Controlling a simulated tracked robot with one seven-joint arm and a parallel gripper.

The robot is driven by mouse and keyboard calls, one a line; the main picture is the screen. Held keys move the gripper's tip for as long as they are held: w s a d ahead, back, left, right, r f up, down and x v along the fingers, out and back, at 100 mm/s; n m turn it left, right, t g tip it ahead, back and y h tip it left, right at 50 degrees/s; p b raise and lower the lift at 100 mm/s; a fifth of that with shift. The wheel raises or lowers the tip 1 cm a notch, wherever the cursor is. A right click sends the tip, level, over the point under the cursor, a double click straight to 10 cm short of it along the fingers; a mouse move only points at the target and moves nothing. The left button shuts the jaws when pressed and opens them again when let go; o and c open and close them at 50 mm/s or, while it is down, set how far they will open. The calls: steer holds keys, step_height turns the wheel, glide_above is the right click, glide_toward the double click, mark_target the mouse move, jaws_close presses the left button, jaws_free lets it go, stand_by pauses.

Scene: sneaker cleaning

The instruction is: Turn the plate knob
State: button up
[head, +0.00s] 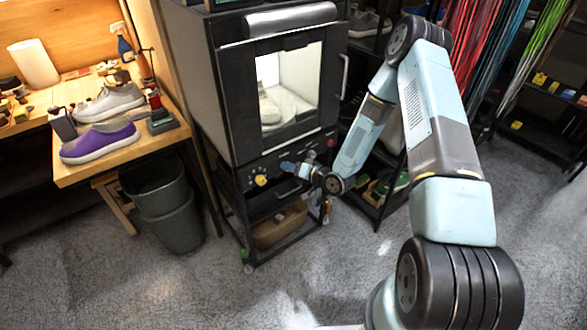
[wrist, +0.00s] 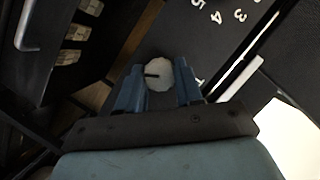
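A pale round knob (wrist: 159,74) with a dark pointer line shows in the wrist view, between the two blue fingers of my gripper (wrist: 160,82). The fingers stand on either side of it, with narrow dark gaps that suggest they are not closed on it. In the head view my gripper (head: 288,167) is at the front control panel of the black cabinet (head: 234,100), below its window. A yellow knob (head: 261,180) is on the panel, left of my gripper. The gripper hides part of the panel, and I cannot tell which knob is between the fingers.
White numerals (wrist: 216,17) are on the dark panel in the wrist view. A shelf below the cabinet holds a brown basket (head: 280,225). A grey bin (head: 168,205) and a wooden workbench (head: 150,148) with a purple shoe (head: 99,142) are to the left.

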steer(key=shift+d+f, duration=0.1)
steer(key=c, duration=0.4)
steer(key=shift+n+h, duration=0.4)
steer(key=o, duration=1)
steer(key=v, duration=1.3)
steer(key=shift+s+d, duration=0.25)
steer(key=shift+d, duration=0.05)
